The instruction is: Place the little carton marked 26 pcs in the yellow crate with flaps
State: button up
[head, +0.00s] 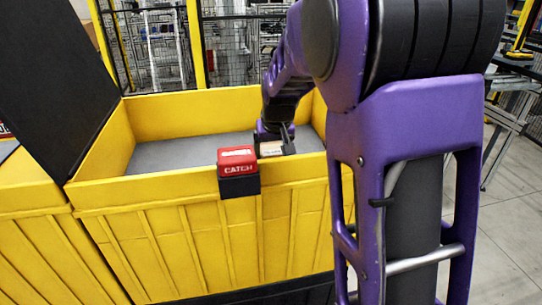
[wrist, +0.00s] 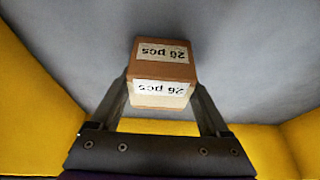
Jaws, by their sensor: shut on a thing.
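The little carton (wrist: 161,72) is brown with white labels reading "26 pcs", seen upside down in the wrist view. My gripper (wrist: 161,92) is shut on it, one finger on each side. In the head view the carton (head: 271,149) shows only in part beside my gripper (head: 274,146), behind the front wall of the yellow crate (head: 190,184). The wrist view shows the crate's yellow walls (wrist: 28,85) and grey floor (wrist: 250,60) around the carton. I cannot tell whether the carton touches the floor.
A red latch marked "CATCH" (head: 238,162) sits on the crate's front rim. A dark flap (head: 60,75) stands raised at the left. The grey crate floor (head: 175,152) looks clear left of my gripper. Wire fencing (head: 160,50) stands behind.

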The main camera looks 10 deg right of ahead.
jog(key=o, duration=1.4)
jog(key=shift+f, duration=0.1)
jog(key=shift+c, duration=0.2)
jog(key=shift+r, duration=0.25)
jog(key=p+v, duration=0.2)
jog(key=v, duration=1)
